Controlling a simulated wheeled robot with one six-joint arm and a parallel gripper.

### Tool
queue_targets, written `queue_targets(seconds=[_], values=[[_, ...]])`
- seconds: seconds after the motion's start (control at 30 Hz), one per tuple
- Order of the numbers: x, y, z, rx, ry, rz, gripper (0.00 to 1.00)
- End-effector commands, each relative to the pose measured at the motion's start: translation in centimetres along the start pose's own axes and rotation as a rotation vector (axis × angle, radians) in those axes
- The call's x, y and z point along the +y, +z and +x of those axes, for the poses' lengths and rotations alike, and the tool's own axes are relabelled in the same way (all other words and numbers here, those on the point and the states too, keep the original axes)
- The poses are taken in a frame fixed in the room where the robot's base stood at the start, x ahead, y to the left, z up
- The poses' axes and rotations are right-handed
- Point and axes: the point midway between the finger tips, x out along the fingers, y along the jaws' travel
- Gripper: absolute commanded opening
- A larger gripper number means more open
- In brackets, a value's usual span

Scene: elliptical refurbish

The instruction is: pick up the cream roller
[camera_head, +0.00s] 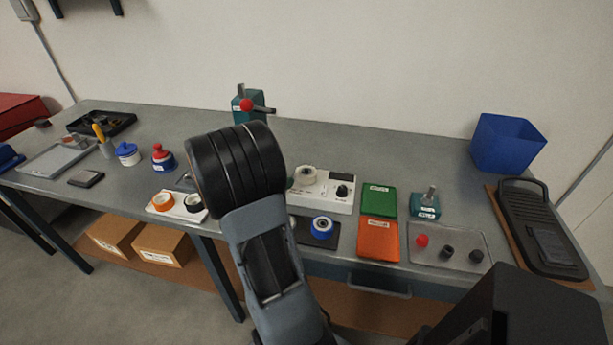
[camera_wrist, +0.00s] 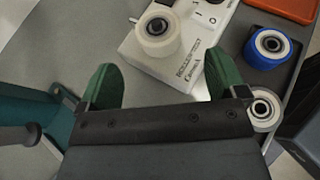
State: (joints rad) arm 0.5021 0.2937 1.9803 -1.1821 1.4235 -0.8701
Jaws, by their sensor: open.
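The cream roller (camera_wrist: 146,40) sits on the white roller-tester box (camera_wrist: 190,62), beyond my fingertips at the top middle of the wrist view. In the head view the cream roller (camera_head: 306,174) is at the left end of the tester box (camera_head: 328,197), just right of my arm. My gripper (camera_wrist: 163,80) is open, its two green fingers apart with nothing between them. The roller is clear of the fingers. In the head view my own wrist hides the fingers.
A blue roller (camera_wrist: 270,46) lies on a dark mat right of the box, and an off-white roller (camera_wrist: 264,108) is close beside my right finger. A teal fixture (camera_head: 249,106) stands at the back.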

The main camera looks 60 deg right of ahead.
Motion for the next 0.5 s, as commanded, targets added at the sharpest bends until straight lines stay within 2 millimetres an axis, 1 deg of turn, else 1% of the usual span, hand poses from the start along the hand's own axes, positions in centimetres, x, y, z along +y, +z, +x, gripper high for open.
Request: queue_targets(seconds=[0.03, 0.1, 0.37, 0.5], values=[[0.0, 0.0, 0.7, 0.000, -0.002, 0.000, 0.90], [0.0, 0.0, 1.4, 0.000, -0.001, 0.000, 0.90], [0.0, -0.1, 2.9, 0.001, -0.001, -0.001, 0.90], [0.1, -0.1, 4.9, 0.001, -0.003, 0.001, 0.90]])
